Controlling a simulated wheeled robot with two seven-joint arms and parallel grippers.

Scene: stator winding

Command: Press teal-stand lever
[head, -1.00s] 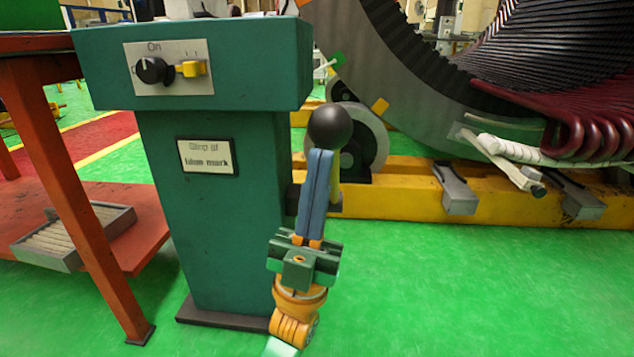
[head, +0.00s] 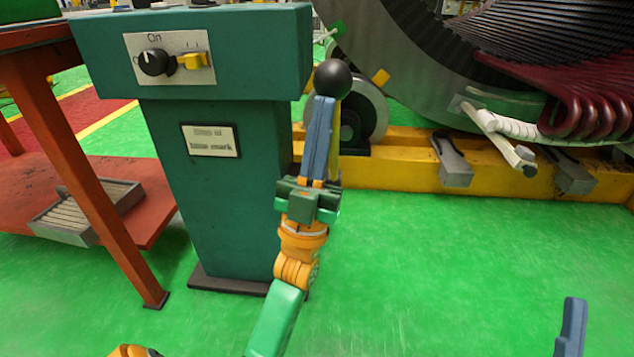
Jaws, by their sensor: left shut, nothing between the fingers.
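The teal stand (head: 225,200) is left of centre, with a switch panel (head: 170,58) and a label plate (head: 211,142) on its front. Its lever has a black ball knob (head: 332,79) at the stand's right side, with a yellowish rod partly hidden behind my gripper. My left gripper (head: 325,102) is shut and points up, its blue fingers in front of the rod just below the knob. Whether the fingertips touch the lever I cannot tell. Part of my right gripper (head: 571,327) shows at the lower right, away from the stand; its opening is not clear.
An orange-red table (head: 95,195) with a grey tray (head: 85,210) on its low shelf stands at the left. A large stator (head: 400,60) with dark red coils (head: 600,100) rests on a yellow base (head: 400,172) at the right. The green floor in front is clear.

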